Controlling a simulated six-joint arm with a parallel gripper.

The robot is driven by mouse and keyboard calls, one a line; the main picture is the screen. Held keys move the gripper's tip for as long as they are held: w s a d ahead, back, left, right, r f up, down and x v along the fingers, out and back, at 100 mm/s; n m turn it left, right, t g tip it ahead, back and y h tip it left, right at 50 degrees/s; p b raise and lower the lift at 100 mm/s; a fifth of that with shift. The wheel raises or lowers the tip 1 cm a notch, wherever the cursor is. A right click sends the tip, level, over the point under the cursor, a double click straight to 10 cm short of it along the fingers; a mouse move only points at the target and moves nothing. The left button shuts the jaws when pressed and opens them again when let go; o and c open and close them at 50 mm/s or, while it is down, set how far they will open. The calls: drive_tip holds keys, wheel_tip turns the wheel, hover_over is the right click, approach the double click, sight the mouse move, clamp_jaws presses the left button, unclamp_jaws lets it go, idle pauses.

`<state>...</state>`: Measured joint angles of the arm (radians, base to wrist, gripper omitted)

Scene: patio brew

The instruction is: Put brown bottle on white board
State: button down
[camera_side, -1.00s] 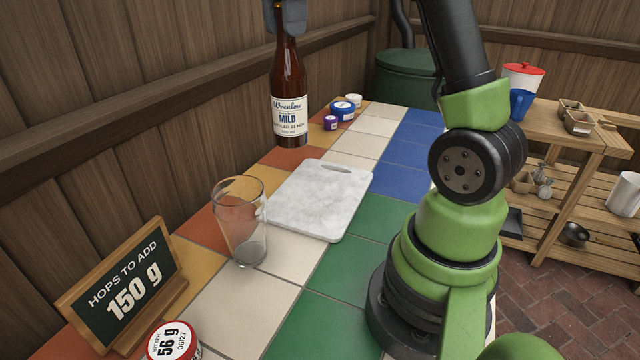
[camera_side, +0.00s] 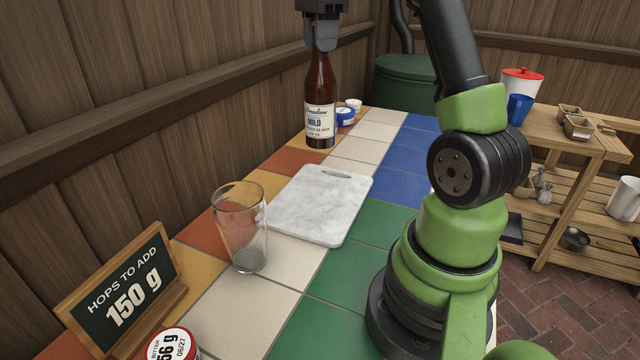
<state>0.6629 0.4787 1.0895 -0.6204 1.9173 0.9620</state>
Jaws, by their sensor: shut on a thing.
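The brown bottle (camera_side: 320,103) is upright with a white label reading MILD, beyond the far edge of the white board in the picture. My gripper (camera_side: 321,42) is shut on its neck from above. I cannot tell whether the bottle's base touches the tiles or hangs just above them. The white board (camera_side: 315,212) is a marbled slab with a handle slot at its far end. It lies flat on the tiled counter and its top is bare.
An empty glass (camera_side: 241,232) stands at the board's near left corner. A blue-lidded tub (camera_side: 346,115) and a small white-topped jar (camera_side: 354,104) are behind the bottle. A chalkboard sign (camera_side: 126,290) and a red-rimmed tin (camera_side: 172,345) are at the near left. Green tiles right of the board are clear.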

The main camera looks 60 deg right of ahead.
sight(320, 109)
wheel_tip(320, 109, down, 13)
drive_tip(key=shift+f, duration=0.1)
idle(0.7)
drive_tip(key=shift+f, duration=0.15)
drive_tip(key=c, duration=0.8)
unclamp_jaws()
